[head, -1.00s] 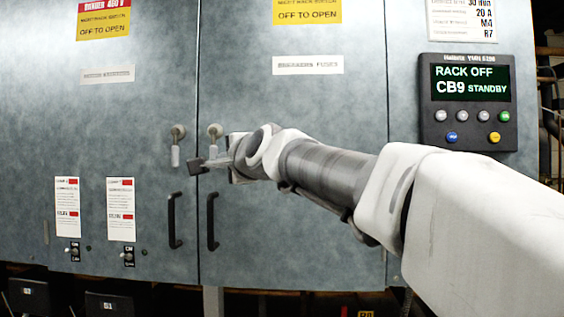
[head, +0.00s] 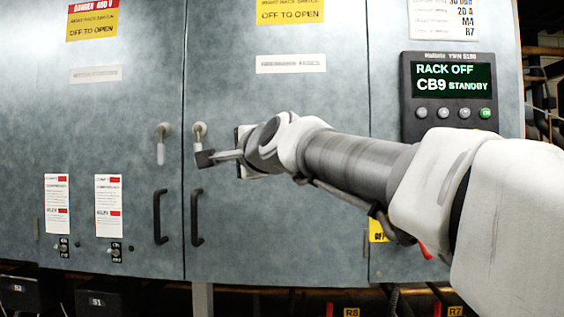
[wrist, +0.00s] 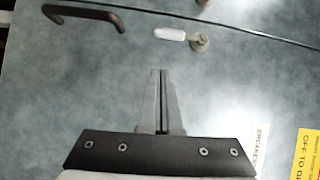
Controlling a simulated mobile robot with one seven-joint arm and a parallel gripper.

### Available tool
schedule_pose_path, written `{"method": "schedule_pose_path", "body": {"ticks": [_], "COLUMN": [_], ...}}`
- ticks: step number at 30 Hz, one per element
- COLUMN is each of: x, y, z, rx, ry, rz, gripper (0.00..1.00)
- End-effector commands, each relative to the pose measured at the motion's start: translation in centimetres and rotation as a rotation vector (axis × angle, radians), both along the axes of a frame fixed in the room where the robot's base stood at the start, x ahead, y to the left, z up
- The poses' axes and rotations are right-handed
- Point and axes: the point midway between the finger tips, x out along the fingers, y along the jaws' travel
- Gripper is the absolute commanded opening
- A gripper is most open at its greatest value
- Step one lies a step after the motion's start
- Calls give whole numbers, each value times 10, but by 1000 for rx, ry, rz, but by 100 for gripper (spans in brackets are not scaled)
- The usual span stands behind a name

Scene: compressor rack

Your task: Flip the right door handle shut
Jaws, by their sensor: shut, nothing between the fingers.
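The right door handle (head: 199,129) is a round metal knob with a pale lever, on the right cabinet door near the seam. In the wrist view its white lever (wrist: 170,34) points left from the knob, which is downward on the door. My gripper (head: 204,158) is shut and empty. In the head view its dark fingertips cover the lower part of the lever. In the wrist view the fingertips (wrist: 161,72) sit on the right-door side of the lever, with a visible gap; whether they touch the door is unclear.
The left door's handle (head: 162,143) hangs lever down, just across the seam. Black pull handles (head: 160,217) and (head: 196,218) stick out below. A control panel (head: 450,98) reads RACK OFF, CB9 STANDBY. The door face around my gripper is mostly flat and clear.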

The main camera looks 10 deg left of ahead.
Motion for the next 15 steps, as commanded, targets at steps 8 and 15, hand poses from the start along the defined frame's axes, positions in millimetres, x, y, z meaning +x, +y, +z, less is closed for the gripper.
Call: {"method": "schedule_pose_path", "body": {"ticks": [8, 15], "x": [-42, -59], "y": [-30, -43], "z": [-1, 0], "rx": [0, -1], "ry": [0, 1], "rz": [1, 1], "gripper": [0, 0]}}
